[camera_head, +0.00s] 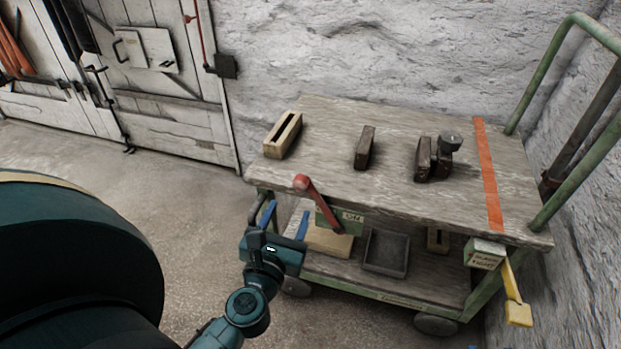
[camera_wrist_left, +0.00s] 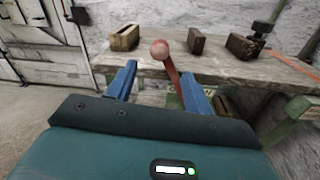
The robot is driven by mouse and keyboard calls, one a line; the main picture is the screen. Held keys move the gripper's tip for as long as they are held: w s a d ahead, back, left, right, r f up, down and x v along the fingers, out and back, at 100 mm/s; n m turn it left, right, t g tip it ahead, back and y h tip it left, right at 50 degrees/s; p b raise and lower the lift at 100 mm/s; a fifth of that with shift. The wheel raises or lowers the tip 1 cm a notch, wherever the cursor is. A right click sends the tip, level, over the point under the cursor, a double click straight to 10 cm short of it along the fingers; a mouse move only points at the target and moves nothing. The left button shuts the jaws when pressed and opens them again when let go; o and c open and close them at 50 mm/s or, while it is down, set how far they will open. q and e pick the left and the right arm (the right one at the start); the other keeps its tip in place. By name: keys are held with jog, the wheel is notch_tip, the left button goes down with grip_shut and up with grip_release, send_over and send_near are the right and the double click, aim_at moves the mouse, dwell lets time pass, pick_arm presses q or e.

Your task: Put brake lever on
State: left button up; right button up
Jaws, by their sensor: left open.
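A red lever (camera_head: 319,203) with a round knob is mounted on a green box (camera_head: 349,220) with partly legible lettering at the front edge of a wooden cart (camera_head: 330,120). The lever leans up and to the left. My left gripper (camera_head: 284,220) is open just in front of the cart's left part, close to the lever. In the left wrist view the blue fingers (camera_wrist_left: 158,88) stand apart, with the red lever (camera_wrist_left: 170,68) showing between and beyond them; I cannot tell whether they touch it. My right gripper is not in view.
A yellow lever (camera_head: 515,292) hangs from a second labelled box (camera_head: 484,254) at the cart's right. A slotted wooden block (camera_head: 284,136), a dark block (camera_head: 365,147) and a dark clamp-like piece (camera_head: 432,160) stand on top. A grey tray (camera_head: 386,252) is on the lower shelf. Floor at left is clear.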

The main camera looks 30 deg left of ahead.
aim_at(302, 177)
pick_arm(q)
jog(key=p+x, duration=0.1)
jog(key=x, duration=1.1)
jog(key=shift+c, duration=0.5)
jog(key=shift+s, duration=0.1)
grip_shut()
